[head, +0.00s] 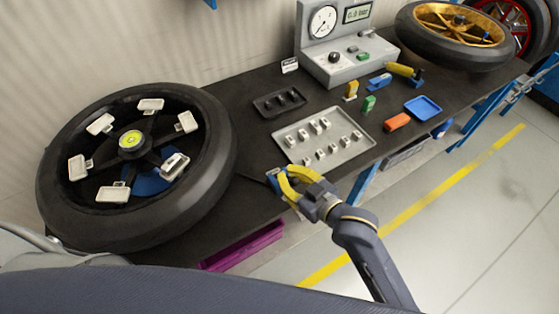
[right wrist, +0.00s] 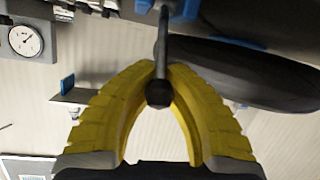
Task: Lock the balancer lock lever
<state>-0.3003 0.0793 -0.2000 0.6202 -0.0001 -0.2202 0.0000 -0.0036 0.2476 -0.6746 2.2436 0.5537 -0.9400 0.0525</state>
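The balancer wheel (head: 215,160), with a dark tyre and a yellow-green bubble level at its hub (head: 132,141), stands at the left of the bench in the head view. My right gripper (head: 282,180) is at the bench's front edge, right of the wheel, beside a small blue part. In the right wrist view, a dark lever with a round black knob (right wrist: 159,94) runs between the yellow fingers (right wrist: 163,66). The fingertips close in on its rod, with the knob inside the finger arch. My left gripper is not in view.
A grey tray (head: 352,152) of small weights and a dark tray (head: 263,107) lie on the bench. A gauge box (head: 345,71) and a gold-rimmed wheel (head: 407,33) stand behind. A purple bin (head: 243,248) is below the front edge.

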